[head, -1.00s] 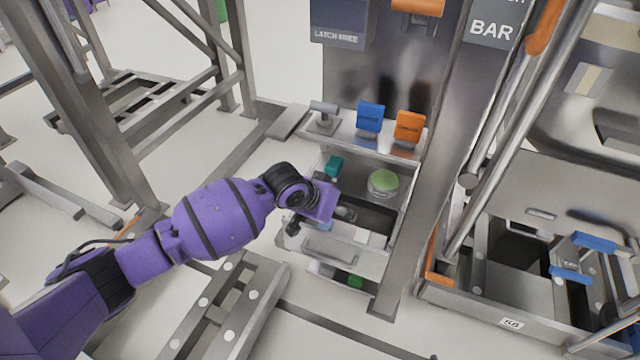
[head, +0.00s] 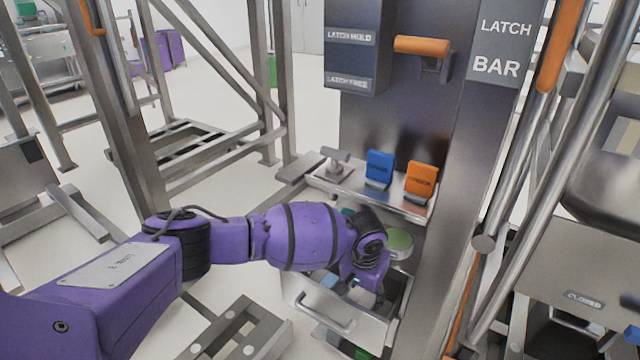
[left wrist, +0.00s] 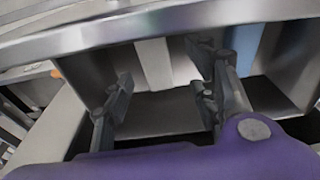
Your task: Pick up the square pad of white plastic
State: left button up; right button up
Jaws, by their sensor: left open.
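My left gripper (head: 374,288) reaches down into the open drawer (head: 335,320); its fingers are largely hidden in the head view. In the left wrist view the gripper (left wrist: 165,88) is open, with its fingers spread and nothing between the tips. A whitish flat piece (left wrist: 153,62) lies in the drawer beyond the fingers, between them in the picture. It may be the white plastic pad; only part shows, so I cannot tell whether it is square. A light blue piece (left wrist: 244,45) lies to its right, partly behind the right finger. My right gripper is not in view.
A round green-topped container (head: 399,242) stands behind the drawer. A shelf above holds a blue tag (head: 379,166) and an orange tag (head: 420,180). The drawer walls are close around the gripper. A steel post and bars (head: 492,210) stand to the right.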

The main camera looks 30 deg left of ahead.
aim_at(365, 304)
pick_arm(q)
jog(key=f, duration=0.1)
jog(key=f+b, duration=0.1)
jog(key=f, duration=0.2)
jog(key=shift+w+d+f, duration=0.1)
jog(key=shift+w+d, duration=0.15)
jog(key=shift+w, duration=0.1)
jog(key=c, duration=1.3)
jog(key=shift+o, duration=0.2)
jog(key=shift+r, duration=0.2)
